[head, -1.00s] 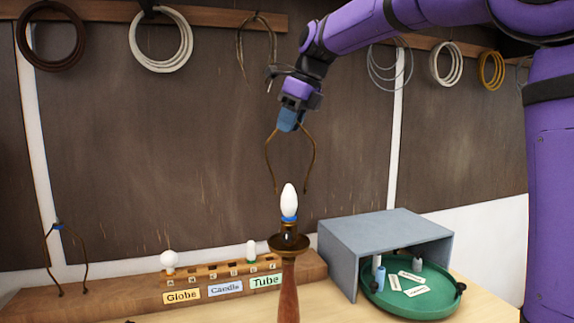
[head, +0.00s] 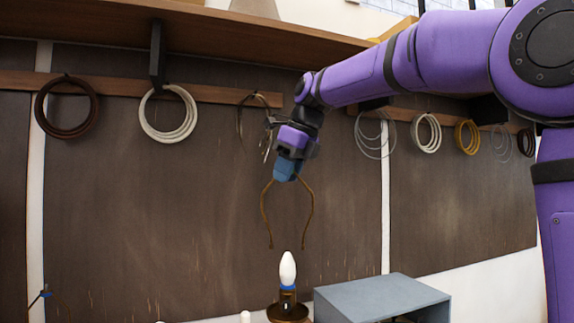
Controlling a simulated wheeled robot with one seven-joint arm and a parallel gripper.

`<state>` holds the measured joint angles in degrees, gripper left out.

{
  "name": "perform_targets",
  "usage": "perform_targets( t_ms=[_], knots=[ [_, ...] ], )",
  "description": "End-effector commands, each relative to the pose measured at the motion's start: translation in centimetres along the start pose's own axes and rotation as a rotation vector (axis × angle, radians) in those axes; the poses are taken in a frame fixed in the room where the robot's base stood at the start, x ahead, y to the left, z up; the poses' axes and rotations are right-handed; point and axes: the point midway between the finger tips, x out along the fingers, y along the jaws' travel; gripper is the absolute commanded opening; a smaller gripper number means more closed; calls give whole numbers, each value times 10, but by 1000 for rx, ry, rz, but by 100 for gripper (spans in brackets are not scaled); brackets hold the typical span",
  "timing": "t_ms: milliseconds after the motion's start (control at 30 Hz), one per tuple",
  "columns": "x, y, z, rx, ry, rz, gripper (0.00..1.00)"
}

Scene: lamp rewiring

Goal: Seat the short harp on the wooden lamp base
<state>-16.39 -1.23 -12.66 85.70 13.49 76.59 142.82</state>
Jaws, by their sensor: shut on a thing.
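My gripper (head: 285,172) is shut on the top of a thin bronze harp (head: 264,205), whose two legs hang down, spread apart. The harp is upright in the air, clear of the lamp. Its leg ends are just above the tip of a white candle-shaped bulb (head: 287,268), which lies between them sideways in the head view. The bulb stands in a blue-ringed socket over the lamp's brass cup (head: 288,312) at the bottom edge. The wooden part of the lamp base is out of frame below. I cannot judge how far the harp is from the lamp in depth.
A grey box (head: 380,297) stands right of the lamp. Another harp's blue-marked top (head: 45,294) shows at lower left. Cable coils, one of them white (head: 170,115), hang on a rail under a wooden shelf (head: 210,50). The air around the held harp is clear.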

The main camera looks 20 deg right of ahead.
Motion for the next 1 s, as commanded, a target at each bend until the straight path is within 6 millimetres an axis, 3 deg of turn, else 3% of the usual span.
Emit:
perform_targets(
  t_ms=[1000],
  knots=[
    [64, 1, -28, -1, 1, 1, 0]
  ],
)
